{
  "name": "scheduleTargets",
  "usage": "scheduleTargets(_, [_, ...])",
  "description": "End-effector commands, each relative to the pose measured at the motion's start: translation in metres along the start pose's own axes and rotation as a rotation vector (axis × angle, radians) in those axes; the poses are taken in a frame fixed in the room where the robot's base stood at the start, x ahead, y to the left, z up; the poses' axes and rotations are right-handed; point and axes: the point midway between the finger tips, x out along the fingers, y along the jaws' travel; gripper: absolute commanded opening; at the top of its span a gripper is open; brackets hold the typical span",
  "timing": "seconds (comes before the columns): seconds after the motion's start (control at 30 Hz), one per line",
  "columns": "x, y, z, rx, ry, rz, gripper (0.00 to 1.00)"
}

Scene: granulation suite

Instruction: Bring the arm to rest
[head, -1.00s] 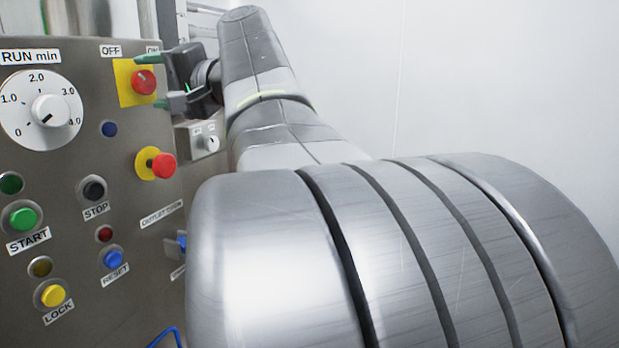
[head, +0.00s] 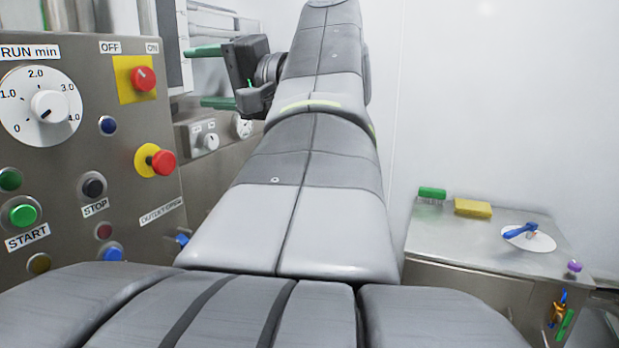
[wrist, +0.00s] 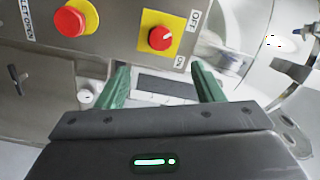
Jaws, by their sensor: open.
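My gripper (head: 203,77) is at the upper left of the head view, at the end of my raised arm. Its two green fingers point left and are spread apart, with nothing between them. It is to the right of the control panel (head: 75,190), near its upper right edge. In the wrist view my gripper (wrist: 157,88) shows both green fingers apart. The panel's red rotary switch (wrist: 159,38) on a yellow plate and a red mushroom button (wrist: 70,20) appear beyond them. In the picture the fingers touch nothing that I can make out.
The panel carries a RUN min dial (head: 48,106), a green START button (head: 22,215) and a black STOP button (head: 93,186). A steel table (head: 440,237) at right holds a green brush (head: 432,192), a yellow sponge (head: 473,208) and a blue-handled tool (head: 521,230). The wall behind is bare.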

Motion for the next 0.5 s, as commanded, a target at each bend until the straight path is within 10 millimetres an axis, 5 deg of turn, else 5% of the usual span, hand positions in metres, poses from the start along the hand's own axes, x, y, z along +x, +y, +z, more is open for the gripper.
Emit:
scheduleTargets(0.23, [-0.022,0.001,0.0,0.0,0.003,0.002,0.61])
scheduleTargets(0.5, [0.005,0.0,0.001,0.0,-0.005,-0.002,0.61])
